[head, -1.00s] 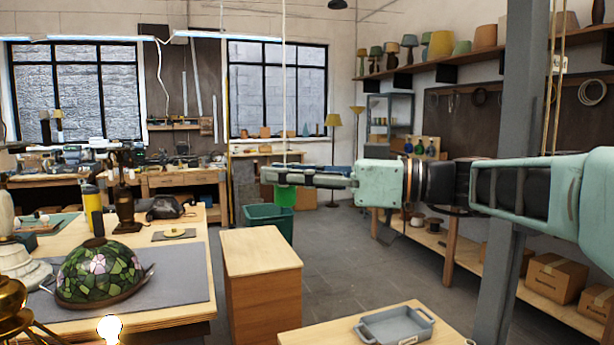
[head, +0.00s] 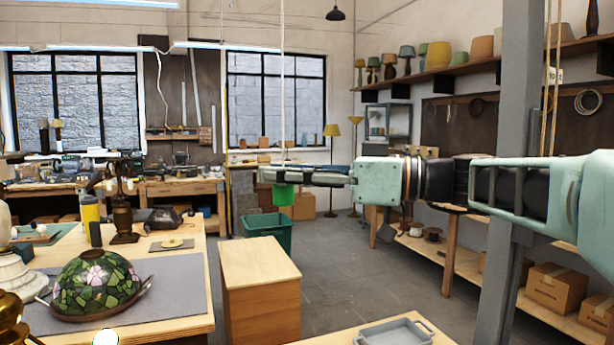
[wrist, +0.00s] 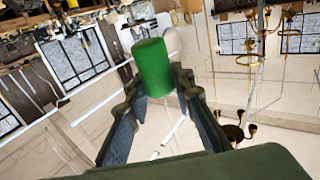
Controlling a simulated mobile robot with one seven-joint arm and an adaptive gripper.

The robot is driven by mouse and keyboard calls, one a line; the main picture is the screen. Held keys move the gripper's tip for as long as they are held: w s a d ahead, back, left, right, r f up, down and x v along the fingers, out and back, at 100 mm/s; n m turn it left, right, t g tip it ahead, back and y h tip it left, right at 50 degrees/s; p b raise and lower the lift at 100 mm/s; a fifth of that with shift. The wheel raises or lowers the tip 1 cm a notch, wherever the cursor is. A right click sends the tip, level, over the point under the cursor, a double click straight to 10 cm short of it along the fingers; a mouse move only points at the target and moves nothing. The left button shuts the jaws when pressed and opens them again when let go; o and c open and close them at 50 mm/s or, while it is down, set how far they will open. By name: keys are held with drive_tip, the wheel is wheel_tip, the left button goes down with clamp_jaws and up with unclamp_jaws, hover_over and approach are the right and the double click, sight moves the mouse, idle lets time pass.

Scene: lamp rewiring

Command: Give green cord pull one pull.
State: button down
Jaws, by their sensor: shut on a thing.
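The green cord pull (head: 283,192) hangs on a thin pale cord (head: 282,90) that runs straight up out of the head view. My gripper (head: 272,174) is level and reaches in from the right. It is shut on the pull, whose green lower part shows below the fingers. In the wrist view the pull (wrist: 153,66) is a green cylinder between the two dark fingers, one on each side. The cord's top end is out of view.
A green bin (head: 266,230) stands on the floor below my gripper. A wooden cabinet (head: 258,285) stands nearer. A workbench with a stained-glass shade (head: 97,283) is at left, and a grey post (head: 513,120) at right. The air around my gripper is clear.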

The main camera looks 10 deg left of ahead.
drive_tip(key=c, duration=1.6)
unclamp_jaws()
